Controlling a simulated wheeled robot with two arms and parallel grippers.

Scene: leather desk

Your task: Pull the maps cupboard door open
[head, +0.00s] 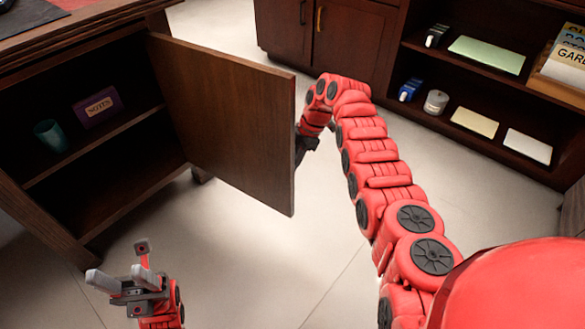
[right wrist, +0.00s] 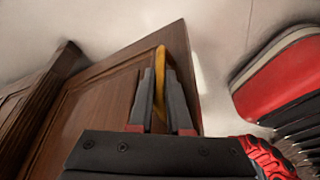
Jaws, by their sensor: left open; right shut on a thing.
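The brown wooden cupboard door (head: 225,120) stands swung wide out from the desk cabinet at the left, its inner face toward the head camera. No label shows on it. My right gripper (right wrist: 160,78) is shut on the brass handle (right wrist: 160,58) on the door's outer face; in the head view the door hides most of this gripper. My left gripper (head: 119,263) is open and empty, low in front of the cabinet and apart from the door.
Inside the open cupboard, a purple box (head: 98,106) marked NOTES and a teal cup (head: 51,136) stand on a shelf (head: 95,147). Dark cabinets and an open shelf unit (head: 470,75) with papers stand at the back. Pale floor (head: 270,260) is clear around the door.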

